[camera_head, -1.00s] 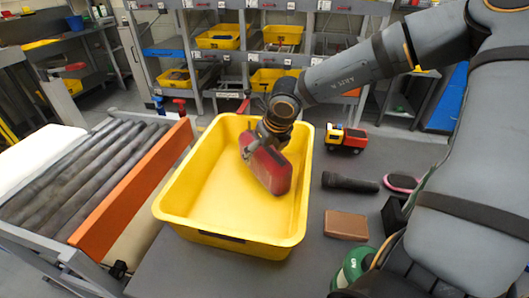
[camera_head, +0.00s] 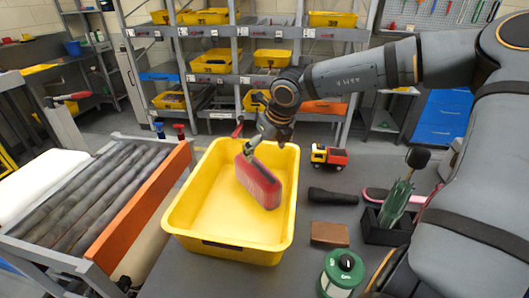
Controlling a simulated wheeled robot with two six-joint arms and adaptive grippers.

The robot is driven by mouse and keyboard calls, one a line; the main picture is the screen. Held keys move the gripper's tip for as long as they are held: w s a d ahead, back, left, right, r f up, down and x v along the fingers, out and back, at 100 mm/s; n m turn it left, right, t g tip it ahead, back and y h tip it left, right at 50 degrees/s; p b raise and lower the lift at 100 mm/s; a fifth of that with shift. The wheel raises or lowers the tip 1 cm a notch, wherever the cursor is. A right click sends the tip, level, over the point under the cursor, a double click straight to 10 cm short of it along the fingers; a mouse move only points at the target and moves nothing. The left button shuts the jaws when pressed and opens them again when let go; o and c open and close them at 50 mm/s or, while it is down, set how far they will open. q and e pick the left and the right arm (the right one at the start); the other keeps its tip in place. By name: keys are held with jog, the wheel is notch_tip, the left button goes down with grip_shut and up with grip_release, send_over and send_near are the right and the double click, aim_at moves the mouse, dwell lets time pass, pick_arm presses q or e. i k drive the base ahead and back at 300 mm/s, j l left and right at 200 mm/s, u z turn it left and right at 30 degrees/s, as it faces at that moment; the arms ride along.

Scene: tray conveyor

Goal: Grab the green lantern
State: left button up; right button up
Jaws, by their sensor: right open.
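The green lantern (camera_head: 341,276) stands at the bottom of the view, on the grey table, partly cut by the frame edge and close to my right arm. It has a green top and a pale body. My right gripper (camera_head: 256,147) is open above the far part of the yellow tray (camera_head: 186,238). Its fingers are just over the top of a red case (camera_head: 258,184), which stands tilted in the tray. I cannot tell whether they touch. My left gripper is not in view.
Right of the tray are a toy truck (camera_head: 329,156), a black flashlight (camera_head: 333,196), a brown block (camera_head: 330,234), a pink-rimmed brush (camera_head: 377,195) and a black holder (camera_head: 385,230) with a green plant-like bundle. A roller conveyor (camera_head: 90,195) with an orange side lies left. Shelves stand behind.

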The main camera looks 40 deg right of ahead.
aim_at(333, 282)
jog(key=k+j, duration=1.6)
jog(key=j, duration=0.2)
